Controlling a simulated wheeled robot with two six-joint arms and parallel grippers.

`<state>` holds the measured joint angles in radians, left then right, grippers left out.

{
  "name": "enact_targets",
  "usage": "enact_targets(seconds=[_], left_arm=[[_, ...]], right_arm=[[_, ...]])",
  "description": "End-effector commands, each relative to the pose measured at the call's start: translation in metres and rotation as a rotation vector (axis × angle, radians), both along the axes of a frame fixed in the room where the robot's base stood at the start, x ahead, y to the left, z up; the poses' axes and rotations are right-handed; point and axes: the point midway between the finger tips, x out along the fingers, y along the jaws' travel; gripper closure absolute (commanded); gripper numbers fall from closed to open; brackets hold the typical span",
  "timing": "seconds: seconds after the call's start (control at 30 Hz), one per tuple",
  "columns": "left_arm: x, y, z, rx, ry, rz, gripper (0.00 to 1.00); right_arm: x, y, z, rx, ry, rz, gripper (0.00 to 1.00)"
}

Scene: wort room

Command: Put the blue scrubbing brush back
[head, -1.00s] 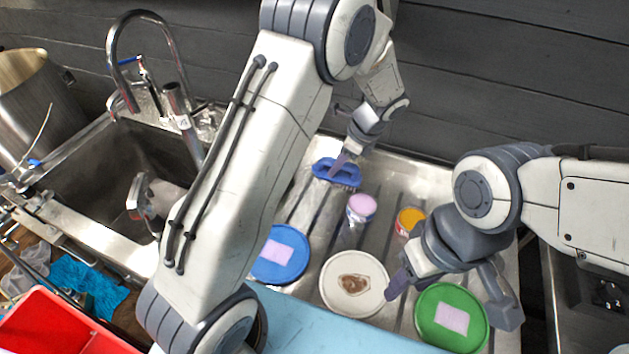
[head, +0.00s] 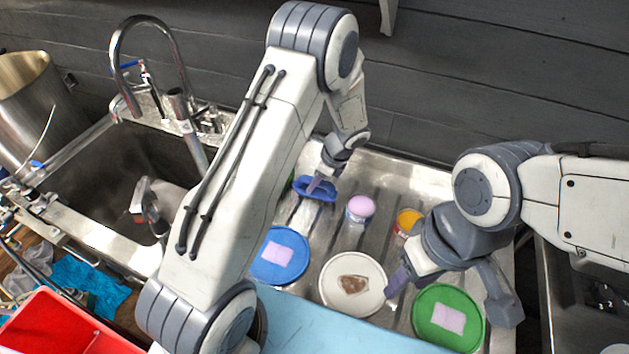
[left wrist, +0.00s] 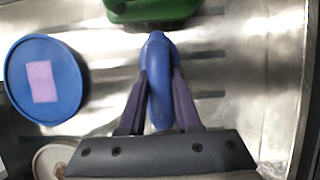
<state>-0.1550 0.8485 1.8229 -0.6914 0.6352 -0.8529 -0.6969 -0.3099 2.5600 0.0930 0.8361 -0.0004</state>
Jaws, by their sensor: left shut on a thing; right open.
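The blue scrubbing brush (head: 317,189) is at the back left of the metal drainboard, partly hidden by my left gripper (head: 318,181). In the left wrist view, the gripper's two dark fingers (left wrist: 160,88) are shut on its blue handle (left wrist: 159,105). I cannot tell whether the brush touches the board. My right gripper (head: 450,292) is open and empty, low over the front right of the board, its fingers either side of the green lid (head: 447,317).
The sink (head: 117,190) is left. The left wrist view shows a green object (left wrist: 150,9) just beyond the brush.

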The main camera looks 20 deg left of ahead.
Motion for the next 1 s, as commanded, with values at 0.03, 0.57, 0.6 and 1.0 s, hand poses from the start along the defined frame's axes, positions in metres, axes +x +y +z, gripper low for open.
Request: enact_targets(seconds=[0.03,0.57,0.6,1.0], left_arm=[[0.000,0.000,-0.002,0.000,0.000,0.000,1.00],[0.001,-0.002,0.005,0.000,-0.002,0.000,0.38],[0.001,-0.004,0.010,0.000,-0.004,0.000,0.38],[0.000,-0.036,0.085,-0.001,-0.006,-0.001,0.38]], right_arm=[[0.000,0.000,-0.002,0.000,0.000,0.000,0.50],[0.000,0.000,-0.001,0.000,0.000,0.000,0.50],[0.000,0.000,-0.002,0.000,0.000,0.000,0.50],[0.000,0.000,-0.014,0.000,0.000,0.000,0.50]])
